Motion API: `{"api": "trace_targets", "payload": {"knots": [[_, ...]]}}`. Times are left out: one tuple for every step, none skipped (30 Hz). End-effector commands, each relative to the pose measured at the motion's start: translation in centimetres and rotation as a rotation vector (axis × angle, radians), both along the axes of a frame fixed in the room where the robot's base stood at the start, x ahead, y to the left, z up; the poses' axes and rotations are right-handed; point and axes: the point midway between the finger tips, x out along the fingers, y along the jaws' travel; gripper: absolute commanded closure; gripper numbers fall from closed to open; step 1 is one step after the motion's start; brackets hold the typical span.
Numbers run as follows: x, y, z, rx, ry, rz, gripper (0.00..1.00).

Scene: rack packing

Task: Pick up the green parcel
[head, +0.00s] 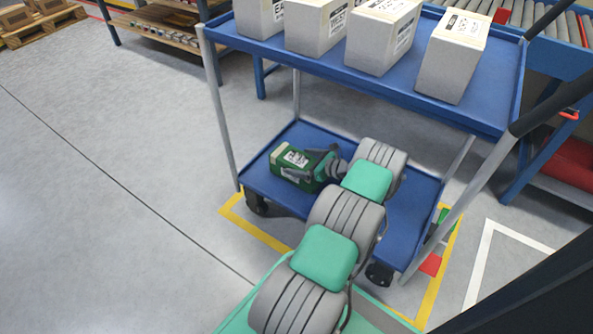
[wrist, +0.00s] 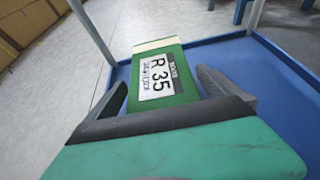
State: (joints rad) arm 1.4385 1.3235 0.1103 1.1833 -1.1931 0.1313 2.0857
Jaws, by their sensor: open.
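The green parcel (head: 282,171) lies on the blue lower shelf (head: 259,182) of the cart, near its left end. It is a dark green box with a white label and a pale end. My gripper (head: 318,163) reaches in low over this shelf from the right and is open at the parcel's near end. In the wrist view the parcel (wrist: 186,96) shows its label "R 35" between the two dark fingers of my gripper (wrist: 162,82), one on each side. Whether the fingers touch it I cannot tell. The gripper body hides the parcel's near end.
The cart's upper shelf (head: 378,80) holds several white boxes above and behind my arm. Grey posts (head: 219,118) stand at the cart's corners. A roller conveyor (head: 573,28) is at the back right. The floor at left is clear.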

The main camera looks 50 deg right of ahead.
Motion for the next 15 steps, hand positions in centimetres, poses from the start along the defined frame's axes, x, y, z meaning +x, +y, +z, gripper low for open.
{"api": "trace_targets", "payload": {"knots": [[-0.04, -0.02, 0.10, 0.000, 0.000, 0.000, 0.00], [-0.04, -0.02, 0.10, 0.000, 0.000, 0.000, 0.00], [-0.03, 0.00, 0.10, 0.000, 0.000, 0.000, 0.02], [-0.03, 0.00, 0.10, 0.000, 0.000, 0.000, 0.05], [-0.03, 0.01, 0.10, 0.000, 0.000, 0.000, 0.07], [-0.03, 0.02, 0.10, 0.000, 0.000, 0.000, 0.11], [-0.02, 0.02, 0.09, -0.001, 0.000, 0.001, 0.13], [-0.02, 0.03, 0.09, -0.001, 0.001, 0.001, 0.16], [-0.02, 0.03, 0.09, -0.001, 0.001, 0.001, 0.19], [-0.02, 0.03, 0.09, -0.001, 0.001, 0.001, 0.21], [-0.01, 0.04, 0.09, -0.001, 0.001, 0.001, 0.24], [-0.01, 0.04, 0.09, -0.001, 0.001, 0.001, 0.27], [-0.01, 0.04, 0.09, -0.001, 0.001, 0.001, 0.29], [-0.01, 0.05, 0.09, -0.001, 0.001, 0.001, 0.32], [-0.01, 0.05, 0.08, -0.001, 0.001, 0.001, 0.35]]}}
